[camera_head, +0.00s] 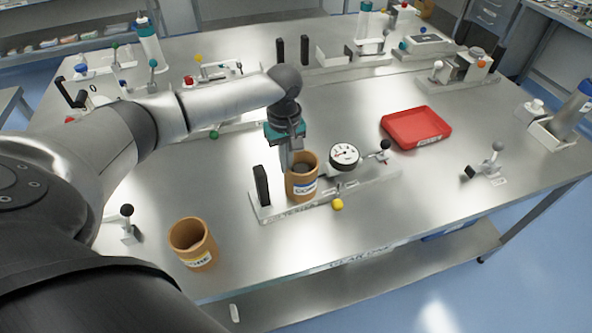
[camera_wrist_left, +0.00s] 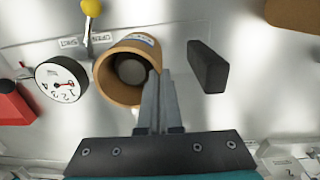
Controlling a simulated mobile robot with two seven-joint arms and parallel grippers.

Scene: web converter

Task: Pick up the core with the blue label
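The tan core with the blue label (camera_head: 301,188) stands upright in a fixture (camera_head: 340,195) on the steel table. In the left wrist view the core (camera_wrist_left: 112,83) shows its open end, a round grey post inside and part of its label. My left gripper (camera_head: 288,163) points down at the core's rim. In the left wrist view its fingers (camera_wrist_left: 163,75) are close together at the rim, one over the opening and one outside, apparently shut on the wall. The contact at the tips is partly hidden. My right gripper is not in view.
A second core (camera_head: 195,246) with a pale label stands near the table's front edge. A dark upright block (camera_head: 262,187), a dial gauge (camera_head: 344,157) and a yellow-knobbed lever (camera_head: 337,204) crowd the fixture. A red tray (camera_head: 416,128) lies to the right.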

